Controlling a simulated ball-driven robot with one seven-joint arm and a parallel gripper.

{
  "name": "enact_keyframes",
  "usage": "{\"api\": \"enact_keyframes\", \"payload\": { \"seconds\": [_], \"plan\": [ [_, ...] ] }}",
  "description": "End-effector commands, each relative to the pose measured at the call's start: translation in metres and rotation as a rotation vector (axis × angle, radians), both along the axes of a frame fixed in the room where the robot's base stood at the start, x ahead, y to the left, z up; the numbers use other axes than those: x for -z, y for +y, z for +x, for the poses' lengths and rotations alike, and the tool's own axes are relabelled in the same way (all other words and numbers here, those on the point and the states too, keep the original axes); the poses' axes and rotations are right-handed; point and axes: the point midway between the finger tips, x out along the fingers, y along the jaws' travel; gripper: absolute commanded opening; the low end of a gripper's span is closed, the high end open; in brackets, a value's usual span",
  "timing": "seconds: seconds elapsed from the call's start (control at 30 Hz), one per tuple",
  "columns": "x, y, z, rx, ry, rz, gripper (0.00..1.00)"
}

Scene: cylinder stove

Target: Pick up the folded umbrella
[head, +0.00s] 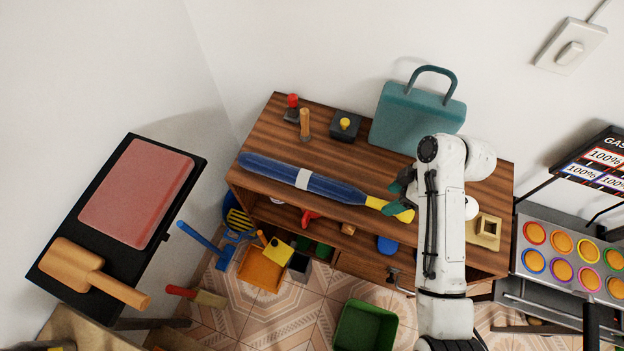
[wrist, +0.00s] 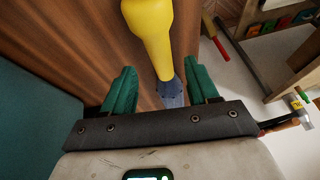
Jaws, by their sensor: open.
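The folded umbrella (head: 330,186) lies across the wooden cabinet top. It has a long dark blue body with a white band and a yellow handle (head: 390,208) at its right end. My gripper (head: 399,196) is at the yellow handle, its green fingers apart. In the wrist view the yellow handle (wrist: 150,35) runs down toward the blue body (wrist: 171,92), which shows between the open fingers of my gripper (wrist: 161,90). I cannot tell whether either finger touches the umbrella. My arm hides part of the cabinet top to the right.
A teal case (head: 418,115) stands at the cabinet's back. A black box with a yellow knob (head: 345,125), a wooden peg (head: 304,123) and a red-topped item (head: 292,102) are at the back left. A beige square block (head: 484,231) sits at the right end.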

Motion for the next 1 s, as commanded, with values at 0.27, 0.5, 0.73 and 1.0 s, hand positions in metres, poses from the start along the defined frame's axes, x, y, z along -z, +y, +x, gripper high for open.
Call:
{"api": "enact_keyframes", "payload": {
  "seconds": [0.27, 0.5, 0.73, 1.0],
  "plan": [
    [0.031, 0.018, 0.0, 0.0, 0.003, 0.0, 0.59],
    [0.035, 0.02, 0.001, 0.0, 0.0, 0.0, 0.59],
    [0.035, 0.02, 0.001, 0.001, 0.0, 0.0, 0.42],
    [0.035, 0.02, 0.001, 0.001, 0.0, 0.0, 0.16]
  ]
}}
